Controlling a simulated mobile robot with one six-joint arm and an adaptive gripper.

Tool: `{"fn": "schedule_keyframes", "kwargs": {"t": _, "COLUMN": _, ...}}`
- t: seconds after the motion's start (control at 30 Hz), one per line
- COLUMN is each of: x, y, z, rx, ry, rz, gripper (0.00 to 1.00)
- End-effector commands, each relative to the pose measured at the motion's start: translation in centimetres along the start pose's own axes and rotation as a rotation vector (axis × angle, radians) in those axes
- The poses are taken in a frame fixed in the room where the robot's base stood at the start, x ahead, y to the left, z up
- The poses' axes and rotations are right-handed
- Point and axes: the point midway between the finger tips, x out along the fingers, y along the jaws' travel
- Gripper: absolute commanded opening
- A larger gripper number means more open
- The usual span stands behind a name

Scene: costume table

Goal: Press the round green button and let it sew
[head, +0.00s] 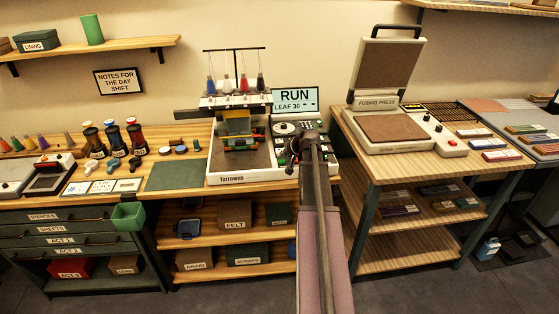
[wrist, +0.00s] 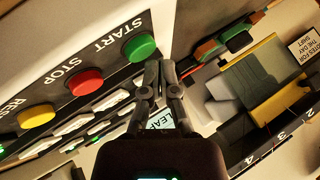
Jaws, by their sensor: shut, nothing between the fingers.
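The round green button (wrist: 140,47) labelled START is in the wrist view, upper middle. My gripper (wrist: 160,68) is shut and empty, its fingertips just to the lower right of the green button in the picture. I cannot tell whether they touch the panel. In the head view my gripper (head: 308,140) is over the control panel at the right of the white sewing machine (head: 235,179), and my arm hides part of that panel. The machine's screen (head: 295,99) reads RUN and LEAF 30.
A red STOP button (wrist: 85,82) and a yellow RESET button (wrist: 37,115) sit in line with the green one. Thread spools (head: 224,85) stand atop the machine. A fusing press (head: 388,131) stands on the right table. A green mat (head: 173,174) lies left of the machine.

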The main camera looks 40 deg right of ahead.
Motion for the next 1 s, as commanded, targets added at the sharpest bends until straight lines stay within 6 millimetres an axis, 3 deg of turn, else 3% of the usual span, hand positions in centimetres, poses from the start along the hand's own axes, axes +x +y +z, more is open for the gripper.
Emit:
{"fn": "schedule_keyframes", "kwargs": {"t": 0.57, "x": -0.4, "y": -0.3, "z": -0.3, "rx": 0.000, "ry": 0.000, "rz": 0.000, "gripper": 0.00}}
{"fn": "schedule_keyframes", "kwargs": {"t": 1.0, "x": -2.5, "y": -1.8, "z": -1.8, "rx": 0.000, "ry": 0.000, "rz": 0.000, "gripper": 0.00}}
